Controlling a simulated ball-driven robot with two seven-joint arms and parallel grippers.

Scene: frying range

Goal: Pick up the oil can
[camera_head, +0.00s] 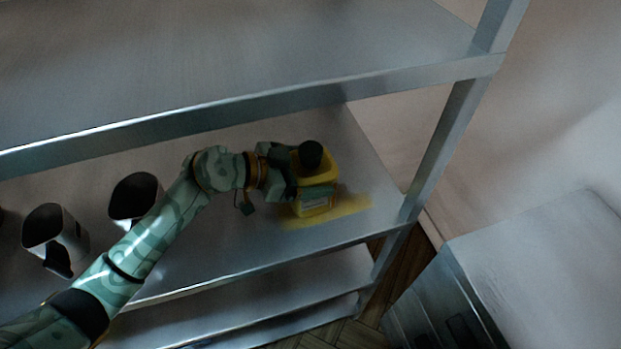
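The oil can (325,165) is a yellow container with a black cap. It stands upright on the middle metal shelf, near the shelf's right end. My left arm reaches in from the lower left, and my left gripper (305,192) is at the can's left and front side. One finger lies across the can's front face. The other finger is hidden behind the can or the hand, so I cannot tell whether the gripper is closed on it. My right gripper is not in view.
Two dark, open-topped metal containers (56,237) (135,196) stand on the same shelf to the left. An upper shelf (250,105) overhangs the can's shelf, and a post (440,150) stands at the right. A metal cabinet (540,270) is at the lower right.

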